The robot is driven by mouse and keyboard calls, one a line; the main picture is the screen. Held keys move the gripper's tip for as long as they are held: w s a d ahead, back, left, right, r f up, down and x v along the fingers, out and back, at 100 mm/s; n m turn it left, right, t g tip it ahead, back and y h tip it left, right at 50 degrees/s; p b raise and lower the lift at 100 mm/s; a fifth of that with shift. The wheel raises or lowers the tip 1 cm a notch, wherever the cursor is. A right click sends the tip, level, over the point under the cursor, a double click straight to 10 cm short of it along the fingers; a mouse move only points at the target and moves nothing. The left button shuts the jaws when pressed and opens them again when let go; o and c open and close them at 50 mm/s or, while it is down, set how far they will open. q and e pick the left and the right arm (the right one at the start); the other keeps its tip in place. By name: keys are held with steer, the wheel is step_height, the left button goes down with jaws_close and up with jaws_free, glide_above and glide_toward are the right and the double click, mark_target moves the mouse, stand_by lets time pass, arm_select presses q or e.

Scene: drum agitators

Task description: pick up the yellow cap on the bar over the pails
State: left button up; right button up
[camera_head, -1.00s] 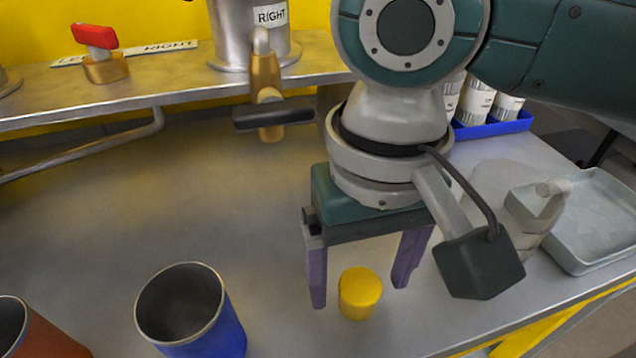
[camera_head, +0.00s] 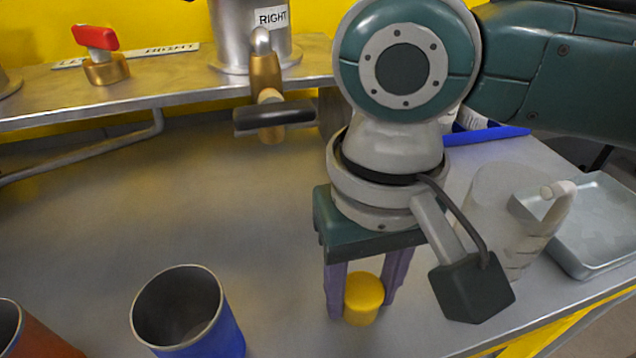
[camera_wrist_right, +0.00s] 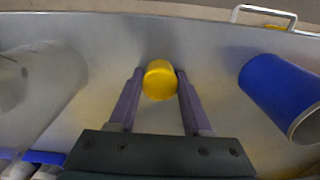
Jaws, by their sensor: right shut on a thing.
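The yellow cap (camera_head: 364,297) is a short yellow cylinder at the lower middle of the head view. It stands upright on the grey metal surface, not on a bar. My right gripper (camera_head: 362,296) reaches down from above, with its two purple fingers closed on the cap's sides. The wrist view shows the cap (camera_wrist_right: 159,80) between the tips of my right gripper (camera_wrist_right: 160,84). Whether the cap's underside touches the surface is hard to tell. My left gripper is not in view.
A blue pail (camera_head: 190,318) stands left of the gripper, and an orange-red pail (camera_head: 38,335) is at the lower left corner.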

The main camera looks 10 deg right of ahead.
mark_target(362, 287)
jaws_close()
step_height(362, 287, up, 20)
steer(key=p, duration=0.6)
steer(key=shift+p, duration=0.3)
